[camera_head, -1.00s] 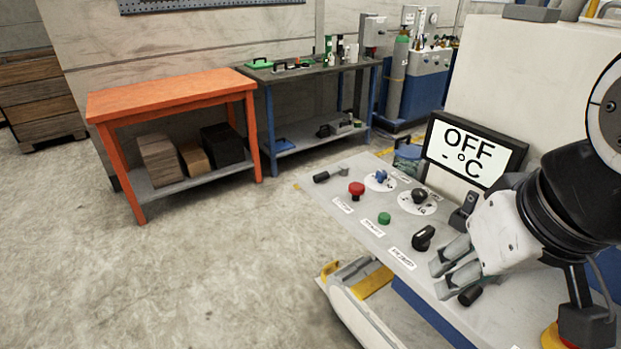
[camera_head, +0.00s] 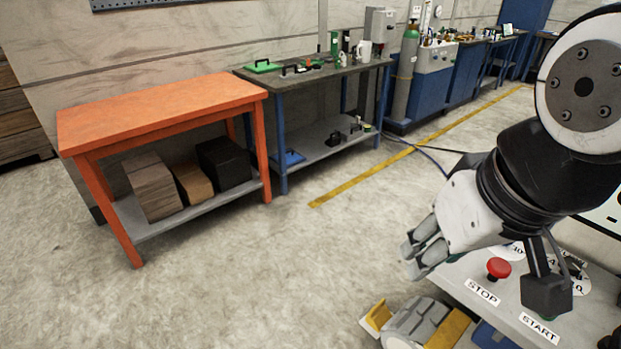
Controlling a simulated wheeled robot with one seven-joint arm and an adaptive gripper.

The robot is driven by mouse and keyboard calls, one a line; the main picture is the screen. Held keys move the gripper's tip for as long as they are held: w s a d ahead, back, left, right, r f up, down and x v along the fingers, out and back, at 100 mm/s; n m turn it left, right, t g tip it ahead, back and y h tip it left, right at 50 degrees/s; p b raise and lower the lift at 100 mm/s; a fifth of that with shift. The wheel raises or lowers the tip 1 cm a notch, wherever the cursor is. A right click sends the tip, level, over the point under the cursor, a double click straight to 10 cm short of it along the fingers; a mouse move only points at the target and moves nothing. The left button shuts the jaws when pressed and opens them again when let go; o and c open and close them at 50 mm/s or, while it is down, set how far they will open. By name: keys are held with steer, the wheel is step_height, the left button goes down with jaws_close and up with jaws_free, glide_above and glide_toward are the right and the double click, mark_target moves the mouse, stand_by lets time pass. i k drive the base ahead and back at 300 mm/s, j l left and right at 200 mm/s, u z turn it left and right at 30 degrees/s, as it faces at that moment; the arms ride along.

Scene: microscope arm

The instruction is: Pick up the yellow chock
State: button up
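I cannot pick out a yellow chock for certain. An angled yellow piece (camera_head: 376,316) shows low at the bottom centre, beside a grey and white part near the floor. A flat yellow strip (camera_head: 448,329) lies just right of it. I cannot tell whether either is the chock. My gripper (camera_head: 409,259) is above and slightly right of the angled piece, at the right of the view, pointing down and left. Its two grey fingers lie close together with nothing visible held. How far they are apart is unclear.
A control panel (camera_head: 486,318) with a red button (camera_head: 498,268) is under my arm at lower right. An orange table (camera_head: 160,111) with boxes on its shelf stands left. A dark workbench (camera_head: 318,76) is behind. The floor between is open.

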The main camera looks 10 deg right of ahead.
mark_target(378, 316)
steer(key=i+j, duration=1.5)
steer(key=j, duration=0.2)
steer(key=i+j+z, duration=0.1)
steer(key=z, duration=0.4)
steer(key=i+j+z, duration=0.1)
steer(key=z, duration=0.4)
steer(key=j+z, duration=0.3)
steer(key=z, duration=0.15)
